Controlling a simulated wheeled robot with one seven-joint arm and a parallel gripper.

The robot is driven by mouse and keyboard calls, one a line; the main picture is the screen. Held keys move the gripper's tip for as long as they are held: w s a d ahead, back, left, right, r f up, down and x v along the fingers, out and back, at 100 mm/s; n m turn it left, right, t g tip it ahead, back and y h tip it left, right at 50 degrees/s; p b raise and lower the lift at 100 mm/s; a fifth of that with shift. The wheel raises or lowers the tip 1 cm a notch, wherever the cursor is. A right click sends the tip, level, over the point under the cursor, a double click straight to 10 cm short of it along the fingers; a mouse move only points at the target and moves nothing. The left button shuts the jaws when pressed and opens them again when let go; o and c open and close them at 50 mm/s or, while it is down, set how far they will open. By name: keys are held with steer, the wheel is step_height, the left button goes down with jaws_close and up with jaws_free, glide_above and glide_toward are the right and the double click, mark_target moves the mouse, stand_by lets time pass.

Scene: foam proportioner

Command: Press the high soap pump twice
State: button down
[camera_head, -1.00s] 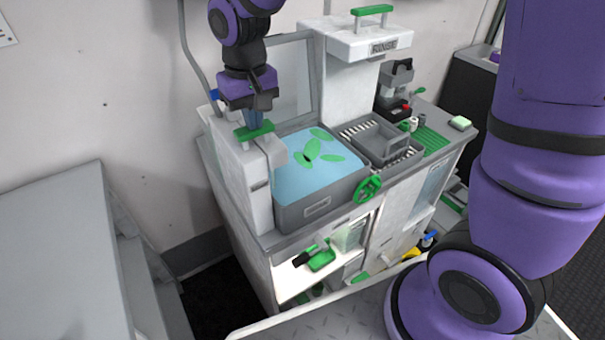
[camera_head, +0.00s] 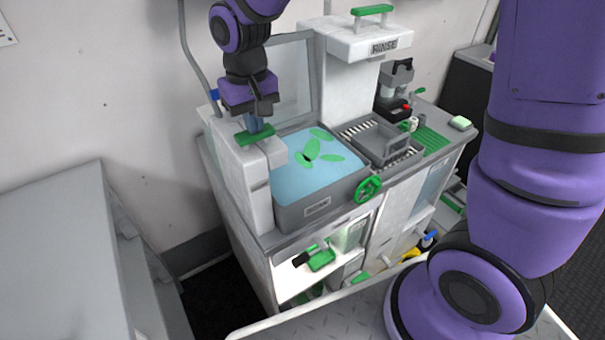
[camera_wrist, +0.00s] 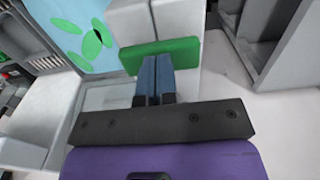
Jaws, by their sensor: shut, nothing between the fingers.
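The soap pump is a tall white dispenser (camera_head: 258,195) at the left of the blue basin, with a green bar (camera_head: 243,137) on top. In the wrist view the green bar (camera_wrist: 160,52) lies right at my fingertips. My gripper (camera_head: 256,126) is above the dispenser, pointing down, its blue fingers shut together and empty. In the wrist view the tips of my gripper (camera_wrist: 154,62) overlap the bar's near edge and appear to touch it. The exact contact is hidden under the tips.
The blue basin (camera_head: 318,178) with green leaf shapes is right of the dispenser. A white RINSE tower (camera_head: 345,42) with its own green handle (camera_head: 372,9) stands behind. A grey tray (camera_head: 383,143) and a green wheel (camera_head: 368,188) are further right. A grey hose runs behind my arm.

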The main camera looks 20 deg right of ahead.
steer(key=shift+r, duration=2)
steer(key=shift+f, duration=0.3)
steer(key=shift+f, duration=2.15)
steer(key=shift+r, duration=2.45)
step_height(320, 180, up, 6)
